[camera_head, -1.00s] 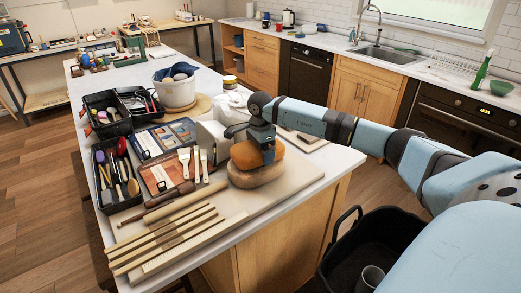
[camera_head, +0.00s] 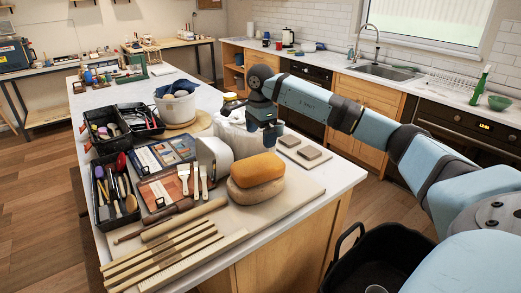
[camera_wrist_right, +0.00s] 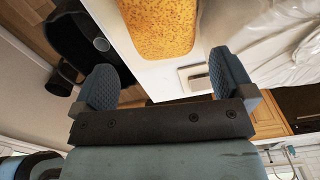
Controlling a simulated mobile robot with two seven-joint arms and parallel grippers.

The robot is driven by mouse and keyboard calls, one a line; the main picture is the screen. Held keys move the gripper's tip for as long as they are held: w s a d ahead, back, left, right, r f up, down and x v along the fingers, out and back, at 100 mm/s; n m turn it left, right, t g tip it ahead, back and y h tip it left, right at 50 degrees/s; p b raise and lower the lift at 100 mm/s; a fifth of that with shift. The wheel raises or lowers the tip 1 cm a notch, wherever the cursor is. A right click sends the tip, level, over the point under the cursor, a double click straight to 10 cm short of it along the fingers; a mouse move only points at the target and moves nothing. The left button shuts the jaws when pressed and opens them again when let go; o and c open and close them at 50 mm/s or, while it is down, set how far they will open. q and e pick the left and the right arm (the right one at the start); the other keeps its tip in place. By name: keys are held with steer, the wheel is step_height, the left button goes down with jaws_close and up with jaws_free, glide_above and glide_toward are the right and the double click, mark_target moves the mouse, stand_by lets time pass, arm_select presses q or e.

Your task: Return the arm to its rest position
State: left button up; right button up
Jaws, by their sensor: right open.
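My right arm (camera_head: 310,100) reaches in from the right over the island table. My right gripper (camera_head: 268,136) hangs above the table, behind the yellow-orange sponge (camera_head: 257,169). In the right wrist view its two fingers (camera_wrist_right: 172,85) are apart with nothing between them. The sponge lies on a tan block (camera_head: 256,191) on the board, and it also shows in the right wrist view (camera_wrist_right: 158,27), beyond the fingers. My left gripper is not in view.
A white cloth or bag (camera_head: 240,135) is close beside the right gripper. Black tool trays (camera_head: 107,215), wooden strips (camera_head: 165,255) and a white bucket (camera_head: 177,107) crowd the table. A black bin (camera_head: 380,250) stands at the lower right. Floor is clear on the left.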

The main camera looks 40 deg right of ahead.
steer(key=shift+r, duration=0.8)
